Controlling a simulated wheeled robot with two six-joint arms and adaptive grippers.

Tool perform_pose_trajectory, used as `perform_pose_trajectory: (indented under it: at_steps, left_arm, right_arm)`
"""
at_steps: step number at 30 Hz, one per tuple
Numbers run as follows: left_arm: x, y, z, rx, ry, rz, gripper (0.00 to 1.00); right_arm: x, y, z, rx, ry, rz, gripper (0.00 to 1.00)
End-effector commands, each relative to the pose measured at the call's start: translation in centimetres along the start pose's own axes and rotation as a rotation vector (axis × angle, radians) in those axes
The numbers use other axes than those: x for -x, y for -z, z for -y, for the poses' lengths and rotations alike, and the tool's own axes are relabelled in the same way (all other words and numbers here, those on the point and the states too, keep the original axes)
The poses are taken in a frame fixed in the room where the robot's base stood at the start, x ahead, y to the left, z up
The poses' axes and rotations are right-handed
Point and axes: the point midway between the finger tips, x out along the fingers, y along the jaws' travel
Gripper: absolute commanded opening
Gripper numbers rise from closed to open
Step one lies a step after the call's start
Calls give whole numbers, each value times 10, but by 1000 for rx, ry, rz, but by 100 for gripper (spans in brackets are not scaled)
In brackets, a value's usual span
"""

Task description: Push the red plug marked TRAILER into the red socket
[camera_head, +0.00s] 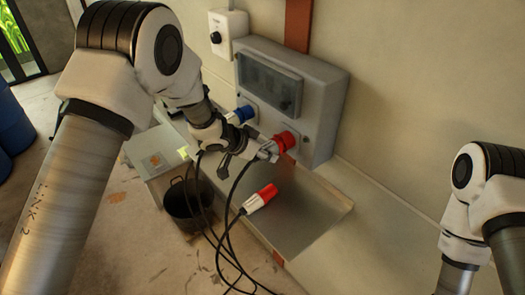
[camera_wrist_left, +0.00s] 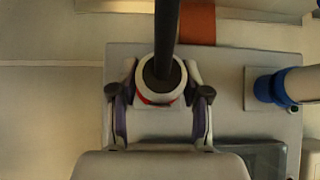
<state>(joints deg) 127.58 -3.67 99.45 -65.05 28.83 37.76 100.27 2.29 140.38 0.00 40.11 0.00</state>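My left gripper (camera_head: 268,151) is at the front of the grey socket box. Its fingers (camera_wrist_left: 160,97) close on both sides of a plug (camera_wrist_left: 146,97) with a white rear, a red edge and a black cable coming out of its back. The red socket (camera_head: 287,139) on the box is right at the fingertips; the held plug lines up with it or meets it, but I cannot tell how deep it sits. No marking is readable on the plug. A second red and white plug (camera_head: 262,197) lies below on the metal tray. My right gripper is outside the views.
A blue connector (camera_head: 240,115) sits on the box left of the red socket; it also shows in the left wrist view (camera_wrist_left: 271,88). The metal tray (camera_head: 310,211) is below. A black bucket (camera_head: 187,208) stands on the floor. Black cables hang under my left gripper.

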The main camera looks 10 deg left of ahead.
Motion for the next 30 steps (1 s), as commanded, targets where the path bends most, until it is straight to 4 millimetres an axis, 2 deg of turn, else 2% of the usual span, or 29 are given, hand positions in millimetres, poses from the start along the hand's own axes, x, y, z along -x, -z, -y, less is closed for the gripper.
perform_pose_trajectory:
  at_steps: [1, 2, 11, 14, 17, 24, 27, 30]
  left_arm:
    - [0, 0, 0, 0, 0, -1, 67]
    - [0, 0, 0, 0, 0, -1, 75]
    - [1, 0, 0, 0, 0, 0, 75]
    - [8, 0, 1, 1, 1, 0, 75]
    - [26, 1, 1, 2, 2, -2, 75]
    - [88, 1, 0, 2, 1, -4, 75]
    - [107, 0, 0, 2, 1, -2, 75]
    - [117, 0, 0, 2, 0, -1, 75]
  right_arm:
    - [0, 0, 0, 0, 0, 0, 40]
    - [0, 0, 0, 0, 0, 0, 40]
    - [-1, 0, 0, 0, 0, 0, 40]
    - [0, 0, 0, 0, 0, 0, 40]
    - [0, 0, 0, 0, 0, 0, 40]
    - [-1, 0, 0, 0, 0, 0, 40]
    - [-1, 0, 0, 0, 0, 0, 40]
    - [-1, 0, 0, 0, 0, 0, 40]
